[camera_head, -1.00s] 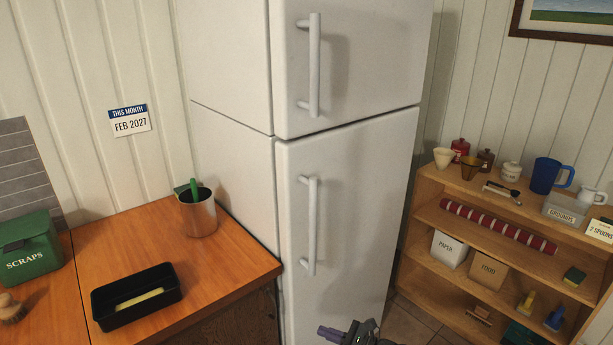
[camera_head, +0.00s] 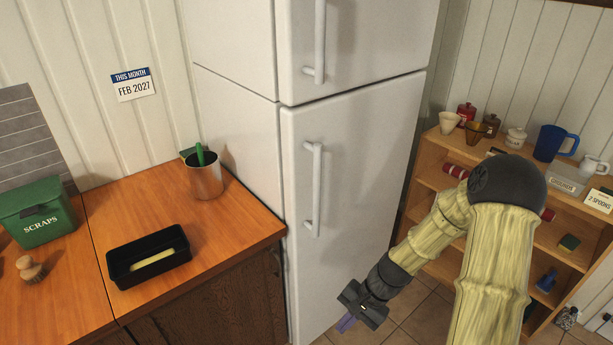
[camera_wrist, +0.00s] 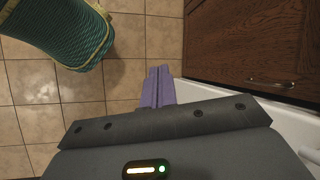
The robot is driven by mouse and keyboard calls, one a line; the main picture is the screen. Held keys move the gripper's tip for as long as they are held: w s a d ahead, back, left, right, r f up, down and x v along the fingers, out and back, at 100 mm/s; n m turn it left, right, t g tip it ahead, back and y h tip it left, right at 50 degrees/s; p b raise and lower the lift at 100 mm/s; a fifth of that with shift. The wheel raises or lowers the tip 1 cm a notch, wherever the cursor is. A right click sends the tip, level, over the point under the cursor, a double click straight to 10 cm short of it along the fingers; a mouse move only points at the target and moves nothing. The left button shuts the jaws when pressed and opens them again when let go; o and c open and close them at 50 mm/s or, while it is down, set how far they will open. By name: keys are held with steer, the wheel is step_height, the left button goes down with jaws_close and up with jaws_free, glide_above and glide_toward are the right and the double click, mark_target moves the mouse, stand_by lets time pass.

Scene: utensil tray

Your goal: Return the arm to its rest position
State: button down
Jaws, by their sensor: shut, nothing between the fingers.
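My gripper (camera_head: 347,322) hangs low in front of the white fridge (camera_head: 350,190) in the head view, pointing down toward the tiled floor. My arm is bent at a dark elbow in front of the shelf. In the wrist view the purple fingers (camera_wrist: 158,88) are together with nothing between them. Tiled floor (camera_wrist: 60,120) lies below them, and the fridge's white side shows at the right. The gripper appears apart from the fridge and the counter.
The wooden counter (camera_head: 225,232) holds a black tray (camera_head: 120,277) with a pale yellow item, a metal cup (camera_head: 205,181), a green scraps bin (camera_head: 45,225) and a brush (camera_head: 30,268). The wooden shelf (camera_head: 430,150) stands right. A dark teal ribbed object (camera_wrist: 70,35) shows upper left in the wrist view.

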steer(key=s+d+r+n+t+h+p, duration=0.1)
steer(key=s+d+r+n+h, duration=0.1)
steer(key=r, duration=0.4)
steer(key=s+d+r+n+t+h, duration=0.1)
steer(key=s+d+r+n+h, duration=0.1)
steer(key=r, duration=0.5)
steer(key=s+d+r+n+t+h+p, duration=0.1)
steer(key=s+r+n+t, duration=0.1)
steer(key=r, duration=0.4)
steer(key=shift+d+r+n+h+p, duration=0.3)
steer(key=shift+d+n+h, duration=0.1)
